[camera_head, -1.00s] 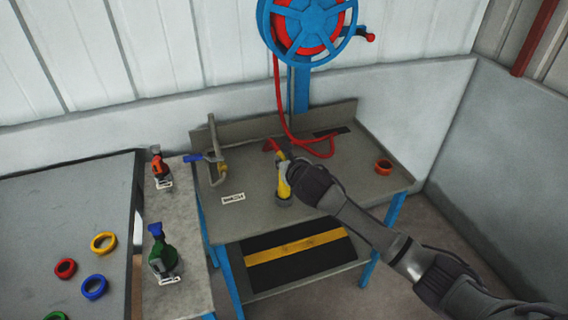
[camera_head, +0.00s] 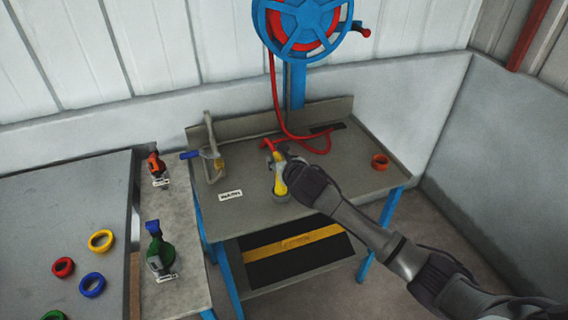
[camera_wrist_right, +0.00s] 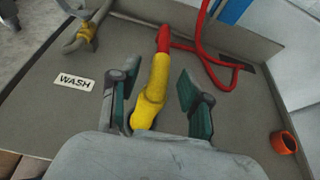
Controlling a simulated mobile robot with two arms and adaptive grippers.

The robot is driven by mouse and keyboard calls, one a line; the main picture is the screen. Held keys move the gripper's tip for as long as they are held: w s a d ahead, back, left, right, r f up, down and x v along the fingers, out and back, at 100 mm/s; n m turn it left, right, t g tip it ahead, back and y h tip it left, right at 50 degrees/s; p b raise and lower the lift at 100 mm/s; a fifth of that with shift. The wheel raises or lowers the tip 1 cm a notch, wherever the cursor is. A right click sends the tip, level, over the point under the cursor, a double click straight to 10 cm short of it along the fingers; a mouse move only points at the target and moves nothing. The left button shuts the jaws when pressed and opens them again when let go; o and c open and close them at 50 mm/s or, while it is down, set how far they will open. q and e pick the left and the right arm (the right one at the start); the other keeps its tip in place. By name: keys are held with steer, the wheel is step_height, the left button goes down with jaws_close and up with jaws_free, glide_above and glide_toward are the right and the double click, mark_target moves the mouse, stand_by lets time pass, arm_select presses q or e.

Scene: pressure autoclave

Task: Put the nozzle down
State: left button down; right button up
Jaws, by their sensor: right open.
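The nozzle (camera_head: 280,182) is yellow with a red end joined to a red hose (camera_head: 281,110). It is at the wash table (camera_head: 330,190), near its middle; in the head view its lower end meets a grey round piece on the table top. In the right wrist view the nozzle (camera_wrist_right: 151,92) lies between the two fingers of my right gripper (camera_wrist_right: 158,100), with gaps on both sides. My right gripper (camera_head: 290,172) is open around the nozzle and partly hides it in the head view. My left gripper is not in view.
A WASH label (camera_wrist_right: 75,80) lies in front. Spray bottles (camera_head: 158,250) and coloured rings (camera_head: 100,240) are on the surfaces to the left.

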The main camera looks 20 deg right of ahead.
steer(key=v, duration=1.2)
steer(key=s+a+f+m+g+y, duration=0.1)
steer(key=s+a+f+m, duration=0.1)
steer(key=f+m, duration=0.55)
steer(key=s+a+f+m+y, duration=0.1)
steer(key=a+f+m, duration=0.1)
steer(key=f+m, duration=0.6)
steer(key=s+d+f+m+g, duration=0.1)
steer(key=s+d+f+m, duration=0.2)
steer(key=f, duration=0.4)
steer(key=s+f+m+g+h, duration=0.1)
steer(key=s+f+m+g, duration=0.2)
steer(key=f, duration=0.5)
steer(key=s+d+f+m, duration=0.2)
steer(key=s+f+m, duration=0.1)
steer(key=s+f, duration=0.3)
steer(key=s+f+m+g, duration=0.2)
steer(key=s+f, duration=0.5)
steer(key=s, duration=0.4)
steer(key=s+d+f+m+g+h, duration=0.1)
steer(key=s+f+m+g, duration=0.1)
steer(key=s+f+m, duration=0.2)
steer(key=s+d+f+m+g, duration=0.1)
steer(key=s+f+m+g, duration=0.2)
steer(key=s+f, duration=0.7)
steer(key=s, duration=0.9)
steer(key=shift+s, duration=0.4)
steer(key=shift+d+f+m, duration=0.1)
steer(key=shift+d+m, duration=0.05)
steer(key=shift+m, duration=0.1)
